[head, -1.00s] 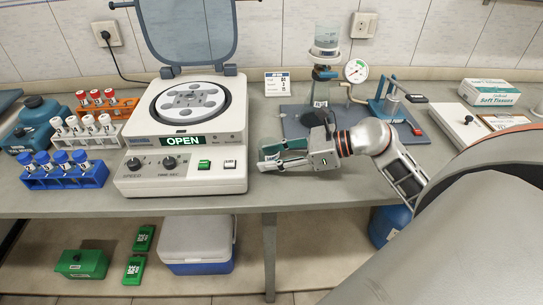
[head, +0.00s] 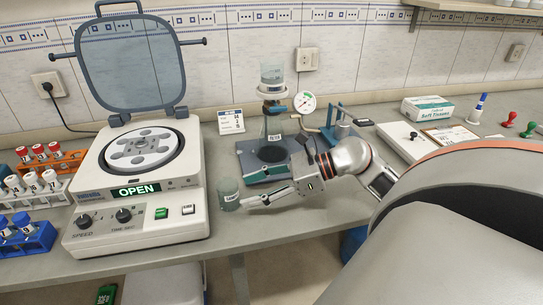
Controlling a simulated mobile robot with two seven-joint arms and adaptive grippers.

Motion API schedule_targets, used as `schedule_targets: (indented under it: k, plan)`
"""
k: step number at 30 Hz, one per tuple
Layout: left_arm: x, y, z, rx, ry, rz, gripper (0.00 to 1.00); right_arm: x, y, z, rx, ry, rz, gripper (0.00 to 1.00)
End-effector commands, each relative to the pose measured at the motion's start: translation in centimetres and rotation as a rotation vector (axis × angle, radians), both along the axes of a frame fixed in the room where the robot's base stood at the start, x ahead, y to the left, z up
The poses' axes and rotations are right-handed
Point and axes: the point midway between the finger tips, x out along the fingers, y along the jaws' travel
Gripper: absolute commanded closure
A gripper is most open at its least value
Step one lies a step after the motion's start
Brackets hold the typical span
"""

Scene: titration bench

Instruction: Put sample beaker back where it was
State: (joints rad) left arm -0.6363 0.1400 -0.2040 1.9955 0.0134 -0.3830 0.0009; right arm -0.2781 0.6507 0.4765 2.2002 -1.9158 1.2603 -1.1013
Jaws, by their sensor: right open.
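A small clear glass beaker (head: 228,195) with a pale label stands upright on the bench, just right of the white centrifuge's front corner. My right gripper (head: 246,191) is open at bench height. Its fingers point left toward the beaker, and the fingertips are just right of the glass. Whether they touch it I cannot tell. My left gripper is out of view.
The centrifuge (head: 135,220) has its lid raised and reads OPEN. A vacuum filter flask (head: 272,125) with a gauge (head: 304,103) stands on a grey mat (head: 247,160) behind my gripper. Tube racks (head: 35,235) are at far left. Bare bench (head: 300,225) lies in front.

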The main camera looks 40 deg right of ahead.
Motion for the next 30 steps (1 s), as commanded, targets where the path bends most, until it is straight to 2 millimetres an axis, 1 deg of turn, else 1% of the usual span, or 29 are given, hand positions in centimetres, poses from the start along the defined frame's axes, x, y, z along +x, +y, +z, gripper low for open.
schedule_targets:
  k: [1,6,12,30]
  plan:
    - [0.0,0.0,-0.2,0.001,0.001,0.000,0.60,-0.8,-0.7,0.2,-0.004,0.005,0.000,0.48]
    - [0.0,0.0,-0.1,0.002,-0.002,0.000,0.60,-2.6,-2.5,1.4,-0.003,0.001,0.000,0.48]
    - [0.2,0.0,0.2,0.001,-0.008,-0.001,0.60,-3.7,-3.7,2.1,-0.001,0.000,0.001,0.48]
    - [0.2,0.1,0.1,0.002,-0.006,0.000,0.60,-3.9,-3.9,2.3,0.000,-0.001,0.000,0.48]
